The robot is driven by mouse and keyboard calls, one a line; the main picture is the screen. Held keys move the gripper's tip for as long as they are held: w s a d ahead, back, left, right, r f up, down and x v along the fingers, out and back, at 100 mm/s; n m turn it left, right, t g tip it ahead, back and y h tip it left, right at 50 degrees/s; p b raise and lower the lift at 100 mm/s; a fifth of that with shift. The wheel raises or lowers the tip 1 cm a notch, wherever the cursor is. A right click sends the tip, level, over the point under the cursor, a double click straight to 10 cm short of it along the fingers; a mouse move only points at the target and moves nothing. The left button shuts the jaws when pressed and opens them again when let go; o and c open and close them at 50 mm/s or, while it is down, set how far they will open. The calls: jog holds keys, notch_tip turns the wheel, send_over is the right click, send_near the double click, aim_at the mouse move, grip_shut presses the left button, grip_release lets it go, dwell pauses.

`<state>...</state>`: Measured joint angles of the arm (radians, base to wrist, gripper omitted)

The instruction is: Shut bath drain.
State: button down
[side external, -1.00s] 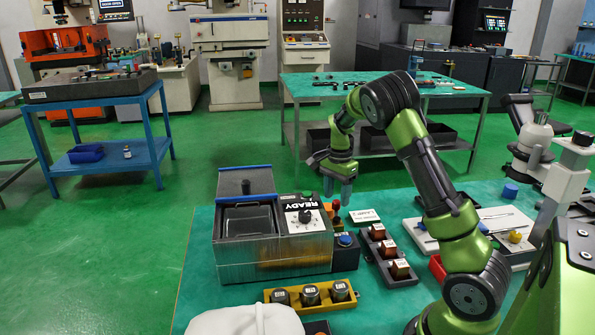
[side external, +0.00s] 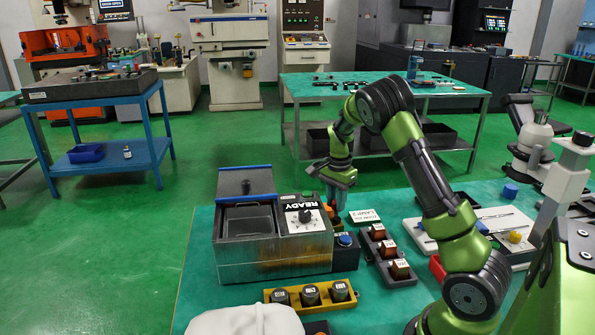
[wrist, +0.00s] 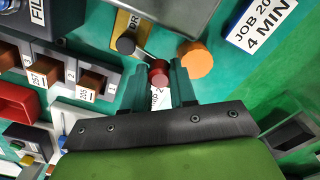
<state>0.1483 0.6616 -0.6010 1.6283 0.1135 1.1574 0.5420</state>
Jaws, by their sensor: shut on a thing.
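The bath (side external: 273,259) is a grey box at the left of the green bench, with an open basin and a READY panel. The drain lever shows in the wrist view as a thin rod running from a black pivot (wrist: 126,44) on a yellow plate marked "DR" (wrist: 133,22) to a red knob (wrist: 158,73). My gripper (wrist: 158,78) is shut on the red knob, one green finger on each side. In the side view my gripper (side external: 335,203) is low at the bath's right side, and its fingers hide the knob.
An orange cylinder (wrist: 196,60) stands close beside my right finger in the wrist view. A dark rack of copper-coloured blocks (side external: 388,257) and a white card (side external: 364,216) lie to the right. A yellow holder (side external: 311,296) stands in front of the bath.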

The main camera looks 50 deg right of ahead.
aim_at(333, 201)
jog(key=shift+w+a+n, duration=0.3)
jog(key=shift+w+n, duration=0.05)
jog(key=shift+n, duration=0.75)
jog(key=c, duration=0.9)
grip_release()
notch_tip(333, 201, up, 17)
